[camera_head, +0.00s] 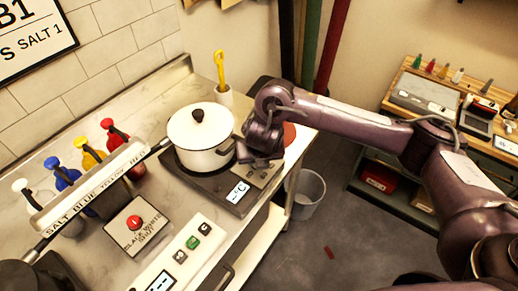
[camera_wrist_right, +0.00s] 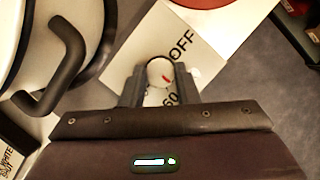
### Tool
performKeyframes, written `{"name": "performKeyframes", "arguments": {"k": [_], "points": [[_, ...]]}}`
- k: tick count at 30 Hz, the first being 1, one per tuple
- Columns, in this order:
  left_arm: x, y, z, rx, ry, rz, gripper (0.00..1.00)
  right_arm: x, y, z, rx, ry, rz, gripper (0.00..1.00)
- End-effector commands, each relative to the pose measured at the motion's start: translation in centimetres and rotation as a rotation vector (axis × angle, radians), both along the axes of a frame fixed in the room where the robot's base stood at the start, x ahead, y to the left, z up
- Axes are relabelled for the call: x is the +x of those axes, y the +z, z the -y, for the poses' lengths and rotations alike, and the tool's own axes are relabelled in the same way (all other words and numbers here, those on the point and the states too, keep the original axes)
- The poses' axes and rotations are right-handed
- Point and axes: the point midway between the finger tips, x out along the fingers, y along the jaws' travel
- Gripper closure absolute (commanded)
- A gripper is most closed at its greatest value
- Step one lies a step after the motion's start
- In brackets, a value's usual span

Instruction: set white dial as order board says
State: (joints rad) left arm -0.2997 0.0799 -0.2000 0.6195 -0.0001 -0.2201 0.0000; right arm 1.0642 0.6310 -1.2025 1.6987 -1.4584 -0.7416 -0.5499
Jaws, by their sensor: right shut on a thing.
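The white dial (camera_wrist_right: 158,72) is round with a red mark, on a pale panel (camera_wrist_right: 205,62) printed "OFF" above right and "60" below. My right gripper (camera_wrist_right: 159,88) is shut on the dial, one finger on each side. In the head view my right gripper (camera_head: 262,140) is over the right side of the dark hot plate (camera_head: 206,183), hiding the dial. The order board (camera_head: 30,35) is cut off at the top left; "B1" and "S SALT 1" are readable. My left gripper is out of view.
A white lidded pot (camera_head: 200,137) stands on the hot plate close to my right gripper. Its black handle (camera_wrist_right: 58,68) is near in the wrist view.

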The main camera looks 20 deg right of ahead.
Motion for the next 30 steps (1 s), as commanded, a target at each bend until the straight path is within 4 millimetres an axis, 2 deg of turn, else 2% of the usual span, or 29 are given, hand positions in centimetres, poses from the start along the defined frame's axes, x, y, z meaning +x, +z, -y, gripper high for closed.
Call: {"name": "performKeyframes", "arguments": {"k": [1, 12, 21, 30], "points": [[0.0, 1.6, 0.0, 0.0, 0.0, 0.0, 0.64, 0.0, 0.8, -0.1, 0.001, -0.043, -0.001, 0.95], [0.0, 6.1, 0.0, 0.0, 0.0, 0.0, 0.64, 0.1, 0.6, -0.3, 0.001, -0.345, 0.0, 0.95], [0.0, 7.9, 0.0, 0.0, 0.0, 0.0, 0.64, 0.2, 0.3, -0.4, 0.001, -0.48, 0.0, 0.95], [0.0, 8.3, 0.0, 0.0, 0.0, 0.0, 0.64, 0.2, 0.1, -0.3, 0.001, -0.52, 0.002, 0.95]]}}
